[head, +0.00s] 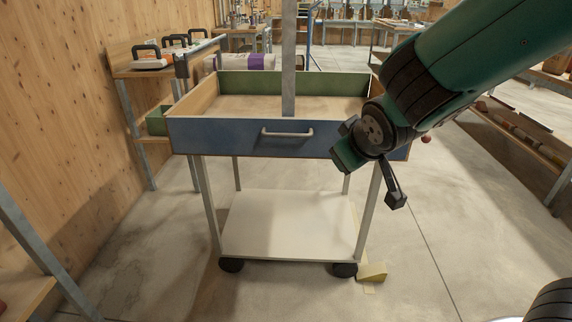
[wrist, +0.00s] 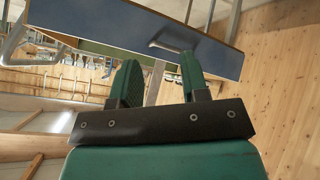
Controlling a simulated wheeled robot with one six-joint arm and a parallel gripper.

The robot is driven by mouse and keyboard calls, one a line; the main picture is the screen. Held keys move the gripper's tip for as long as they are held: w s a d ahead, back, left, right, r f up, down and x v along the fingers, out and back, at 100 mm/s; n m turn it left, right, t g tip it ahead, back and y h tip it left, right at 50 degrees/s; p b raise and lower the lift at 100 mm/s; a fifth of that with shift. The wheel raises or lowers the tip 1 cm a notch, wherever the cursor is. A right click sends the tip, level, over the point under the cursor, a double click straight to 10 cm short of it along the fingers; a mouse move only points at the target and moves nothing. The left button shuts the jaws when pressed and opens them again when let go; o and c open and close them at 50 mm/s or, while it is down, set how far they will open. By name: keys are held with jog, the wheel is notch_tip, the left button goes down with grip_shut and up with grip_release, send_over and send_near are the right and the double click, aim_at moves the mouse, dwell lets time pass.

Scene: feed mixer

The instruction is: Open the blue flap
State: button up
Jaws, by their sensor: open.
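The blue flap (head: 225,137) is the front panel of a wooden tray on a wheeled cart. It stands upright and closed, with a grey bar handle (head: 287,132) near its middle. My gripper (head: 366,178) is in front of the flap's right part, to the right of the handle and a little lower. In the wrist view, the blue flap (wrist: 120,24) runs across the top and its handle (wrist: 166,47) lies just beyond the finger tips. My gripper (wrist: 160,78) is open there, with nothing between its two green fingers. The flap's right end is partly hidden behind my gripper and arm.
The cart's lower white shelf (head: 290,225) is empty. A grey upright post (head: 288,60) rises at the tray. A wooden wall and a shelf (head: 155,70) with tools stand left. A yellow wedge (head: 372,272) lies by the right wheel. The floor in front is clear.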

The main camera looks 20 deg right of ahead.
jog(key=w+d+f+n+t+h+b, duration=0.2)
jog(key=w+d+f+t+h+b, duration=0.15)
jog(key=w+f+b, duration=0.35)
jog(key=n+t+y+b, duration=0.6)
jog(key=n+t+b, duration=0.3)
jog(key=n, duration=0.4)
send_near(289, 137)
jog(key=shift+n+g, duration=0.3)
jog(key=shift+g, duration=0.25)
jog(key=w+r+p, duration=0.1)
jog(key=w+p, duration=0.1)
jog(key=p, duration=0.7)
jog(key=w+p, duration=0.3)
jog(key=p, duration=0.7)
jog(key=w+r+p, duration=0.1)
jog(key=w+p, duration=0.2)
jog(key=p, duration=0.7)
jog(key=shift+w+a+r, duration=0.1)
jog(key=shift+r, duration=0.2)
jog(key=shift+w, duration=0.4)
jog(key=shift+w+a+r+y+p, duration=0.1)
jog(key=shift+w+y+p, duration=0.1)
jog(key=shift+w, duration=0.15)
jog(key=shift+w+a+y+p, duration=0.1)
jog(key=shift+w+y, duration=0.05)
jog(key=shift+w, duration=0.2)
